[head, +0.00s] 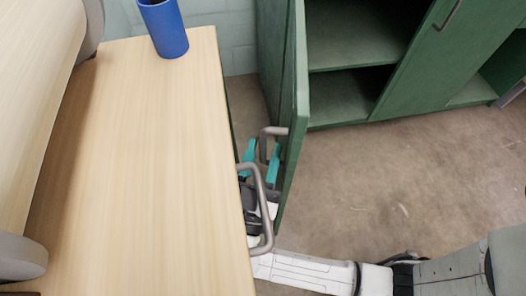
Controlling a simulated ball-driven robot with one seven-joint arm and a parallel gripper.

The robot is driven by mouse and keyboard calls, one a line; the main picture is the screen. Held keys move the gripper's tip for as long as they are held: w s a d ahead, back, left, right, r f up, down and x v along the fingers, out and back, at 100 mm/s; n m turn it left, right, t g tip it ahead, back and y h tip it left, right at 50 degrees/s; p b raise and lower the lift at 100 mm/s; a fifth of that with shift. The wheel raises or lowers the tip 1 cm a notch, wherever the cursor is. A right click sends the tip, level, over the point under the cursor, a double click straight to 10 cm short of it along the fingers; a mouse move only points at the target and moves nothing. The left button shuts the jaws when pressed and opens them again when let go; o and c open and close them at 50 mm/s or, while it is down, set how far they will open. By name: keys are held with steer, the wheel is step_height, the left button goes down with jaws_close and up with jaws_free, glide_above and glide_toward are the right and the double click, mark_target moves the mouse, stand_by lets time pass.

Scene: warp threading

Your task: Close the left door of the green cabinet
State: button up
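The green cabinet (350,91) stands at the upper right with dark open shelves. Its left door (297,100) stands wide open and is seen nearly edge-on, swung out toward me. A grey bar handle (263,146) juts from the door's left face. My gripper (262,158) is in the narrow gap between the door and the wooden table. Its two teal fingertips are apart, one on each side of the handle bar in this view. I cannot tell whether they touch the bar. The gripper's body is partly hidden behind another grey handle at the table's edge.
The wooden table (140,170) fills the left, with a blue cup (164,27) at its far end. A grey handle (262,205) sticks out from its right side, close to my wrist. A green panel with a handle (448,14) is at upper right. Bare floor (390,190) lies right of the door.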

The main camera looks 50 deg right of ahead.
jaws_close()
stand_by(0.3)
stand_by(0.3)
